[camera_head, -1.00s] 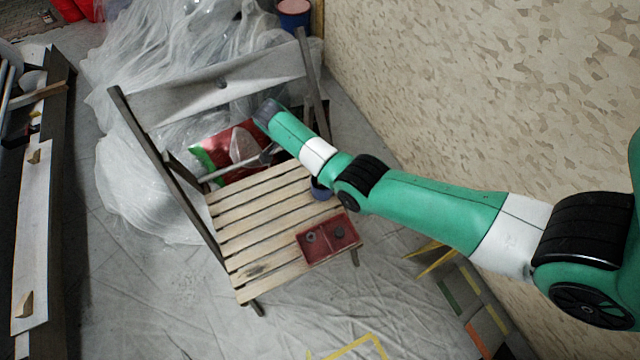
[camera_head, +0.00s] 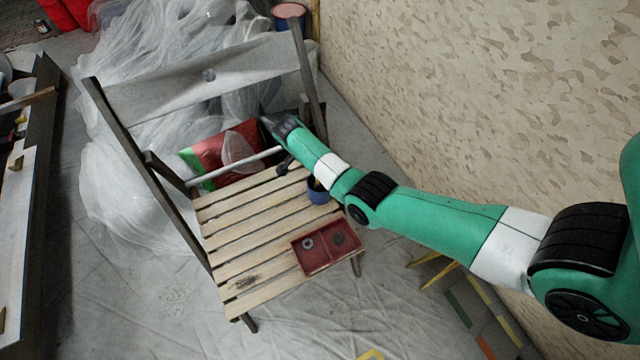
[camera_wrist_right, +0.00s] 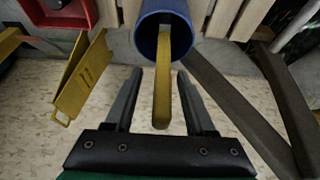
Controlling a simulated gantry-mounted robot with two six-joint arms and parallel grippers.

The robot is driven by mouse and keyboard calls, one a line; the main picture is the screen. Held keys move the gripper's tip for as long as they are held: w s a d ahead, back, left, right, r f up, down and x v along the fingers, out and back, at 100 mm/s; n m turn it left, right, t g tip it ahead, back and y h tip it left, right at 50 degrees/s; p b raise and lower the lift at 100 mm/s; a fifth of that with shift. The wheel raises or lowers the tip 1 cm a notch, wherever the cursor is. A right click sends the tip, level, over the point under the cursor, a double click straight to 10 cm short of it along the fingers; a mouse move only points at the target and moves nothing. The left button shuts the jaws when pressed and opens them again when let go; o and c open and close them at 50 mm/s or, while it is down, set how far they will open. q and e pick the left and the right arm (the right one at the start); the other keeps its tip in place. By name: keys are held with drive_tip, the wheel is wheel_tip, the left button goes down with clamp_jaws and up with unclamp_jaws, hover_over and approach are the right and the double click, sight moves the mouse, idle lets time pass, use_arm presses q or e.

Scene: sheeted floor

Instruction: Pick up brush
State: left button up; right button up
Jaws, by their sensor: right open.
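The brush shows as a yellow handle (camera_wrist_right: 162,85) sticking out of a blue cup (camera_wrist_right: 163,22) in the right wrist view. Its bristle end is hidden in the cup. In the head view the blue cup (camera_head: 319,191) is at the right edge of the wooden chair seat, partly behind my right arm. My right gripper (camera_wrist_right: 159,72) is open. Its two dark fingers lie either side of the handle, with visible gaps, and their tips are just short of the cup in the picture. My left gripper is not in view.
The slatted chair (camera_head: 250,228) has a red tray (camera_head: 326,248) at its front right corner. A red and green bag (camera_head: 225,150) and draped plastic sheet (camera_head: 130,190) are behind it. A patterned wall stands at the right; a yellow stand (camera_wrist_right: 82,80) is close by.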

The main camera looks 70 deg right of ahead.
drive_tip(key=shift+w, duration=0.1)
drive_tip(key=shift+c, duration=0.7)
clamp_jaws()
